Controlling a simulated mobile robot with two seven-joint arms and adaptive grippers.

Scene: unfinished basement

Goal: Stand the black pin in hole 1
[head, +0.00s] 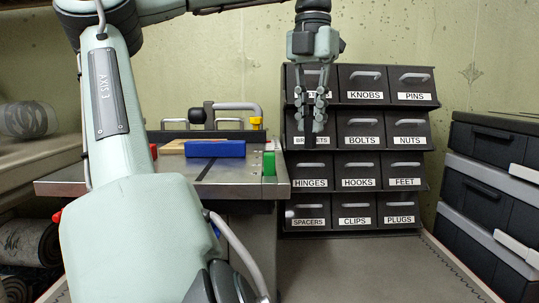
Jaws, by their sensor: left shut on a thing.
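My left gripper (311,108) hangs fingers-down in the upper middle of the head view, in front of the drawer cabinet. Its fingers are closed on the black pin (309,138), which points straight down below the fingertips. The pin is dark against the dark drawers, so its outline is hard to make out. No hole numbered 1 can be made out in this view. My right gripper is not in view.
A machine table (240,188) holds a blue block (215,148) and a green block (269,163). A dark cabinet of labelled drawers (357,157) stands behind my gripper. Stacked dark cases (490,190) stand at the right.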

